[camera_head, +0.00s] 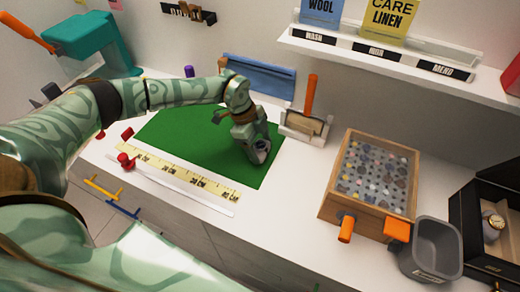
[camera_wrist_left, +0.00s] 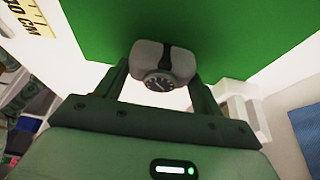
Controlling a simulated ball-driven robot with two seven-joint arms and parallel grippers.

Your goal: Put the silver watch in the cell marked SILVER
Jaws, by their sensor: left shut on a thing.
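My left gripper (camera_head: 256,146) is over the right part of the green mat. In the left wrist view the gripper (camera_wrist_left: 160,78) is shut on a grey cushion (camera_wrist_left: 179,62) carrying a watch (camera_wrist_left: 160,83). The watch has a dark dial, a greyish case and a black strap; whether it is silver is hard to tell. Whether the cushion touches the mat is unclear. A dark open case (camera_head: 468,213) at the far right holds a gold-toned watch (camera_head: 492,222). No SILVER label is readable in it, and it is cut off by the picture edge. My right gripper is not in view.
The green mat (camera_head: 170,130) has a yellow ruler (camera_head: 190,178) along its front edge. A wooden box (camera_head: 330,190) of small coloured pieces and a grey bin (camera_head: 430,250) stand between mat and case. A brush with an orange handle (camera_head: 311,95) stands behind; a labelled shelf (camera_head: 390,62) hangs above.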

